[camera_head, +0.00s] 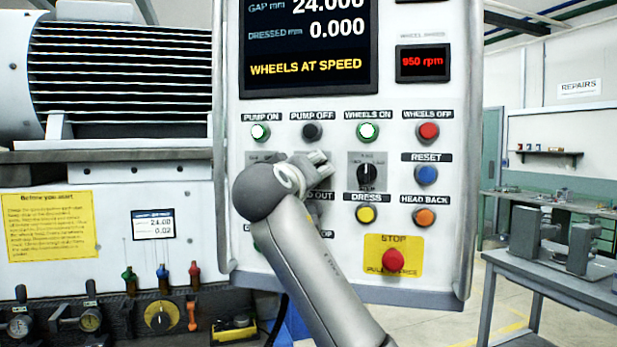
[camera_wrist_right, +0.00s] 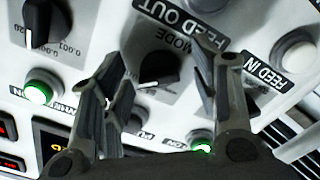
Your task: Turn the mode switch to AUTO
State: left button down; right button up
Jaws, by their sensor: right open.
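The mode switch (camera_wrist_right: 160,70) is a black round knob on a grey plate marked MODE, upside down in the right wrist view. A short white pointer mark shows on its edge near the bottom left; the position names are not legible. My right gripper (camera_wrist_right: 158,72) is open, with one finger on each side of the knob in this view; I cannot tell whether they touch it. In the head view my right gripper (camera_head: 318,164) is at the panel and hides most of the mode switch. My left gripper is in neither view.
The control panel (camera_head: 340,103) carries a second black knob (camera_head: 367,173) right of my gripper. Lit green buttons (camera_head: 368,131) sit just above. A red STOP button (camera_head: 393,261) is lower right, near my forearm. The FEED IN button (camera_wrist_right: 293,50) is close to my gripper.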

jog(key=v, duration=0.7)
jog(key=shift+s, duration=0.25)
